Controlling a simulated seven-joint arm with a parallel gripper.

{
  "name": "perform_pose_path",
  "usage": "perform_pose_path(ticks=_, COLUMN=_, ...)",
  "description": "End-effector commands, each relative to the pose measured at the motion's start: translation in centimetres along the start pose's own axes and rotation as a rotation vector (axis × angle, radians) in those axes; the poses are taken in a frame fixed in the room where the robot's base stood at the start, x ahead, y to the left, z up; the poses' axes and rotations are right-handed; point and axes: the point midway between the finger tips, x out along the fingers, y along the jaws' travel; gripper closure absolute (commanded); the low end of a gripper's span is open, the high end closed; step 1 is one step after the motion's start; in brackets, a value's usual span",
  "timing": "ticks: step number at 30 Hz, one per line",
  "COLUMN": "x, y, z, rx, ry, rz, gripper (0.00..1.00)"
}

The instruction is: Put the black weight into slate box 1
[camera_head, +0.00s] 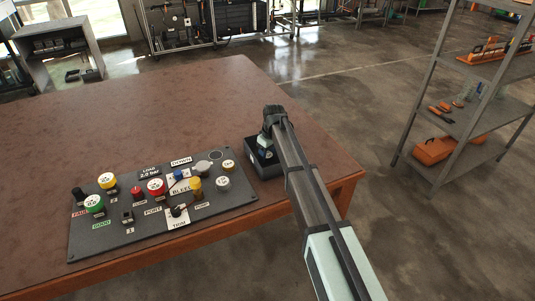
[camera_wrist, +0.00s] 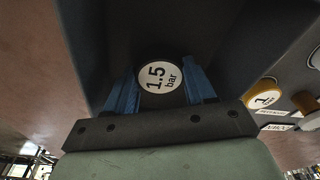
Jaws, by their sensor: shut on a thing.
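The slate box (camera_head: 277,153) stands on the table beside the right end of the panel; no number on it is readable. My gripper (camera_head: 265,152) points down over and into this box, and my arm hides part of it. In the wrist view, the blue fingers of my gripper (camera_wrist: 162,92) are shut on the black weight (camera_wrist: 160,77), whose white round label reads "1.5 bar". Dark box walls (camera_wrist: 92,50) surround the fingers. Whether the weight touches the box floor cannot be told. The weight is hidden in the head view.
A dark panel (camera_head: 107,240) with several coloured knobs, weights and labels lies left of the box. The brown table (camera_head: 130,105) is clear behind it. The table's right edge is close to the box. A metal shelf (camera_head: 460,128) stands off to the right.

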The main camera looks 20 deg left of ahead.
Motion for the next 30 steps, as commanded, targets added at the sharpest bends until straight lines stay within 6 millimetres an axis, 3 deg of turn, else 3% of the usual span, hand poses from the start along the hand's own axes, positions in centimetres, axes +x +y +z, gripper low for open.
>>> perform_pose_path(ticks=7, x=0.2, y=0.0, z=0.0, rx=0.000, ry=0.000, rz=0.000, gripper=0.96)
perform_pose_path(ticks=8, x=0.3, y=0.0, z=0.0, rx=0.000, ry=0.000, rz=0.000, gripper=0.44)
perform_pose_path(ticks=15, x=0.2, y=0.0, z=0.0, rx=0.000, ry=0.000, rz=0.000, gripper=0.21)
perform_pose_path(ticks=25, x=-0.1, y=0.0, z=0.0, rx=0.000, ry=0.000, rz=0.000, gripper=0.20)
perform_pose_path(ticks=30, x=-2.0, y=0.0, z=0.0, rx=0.000, ry=0.001, rz=0.001, gripper=0.20)
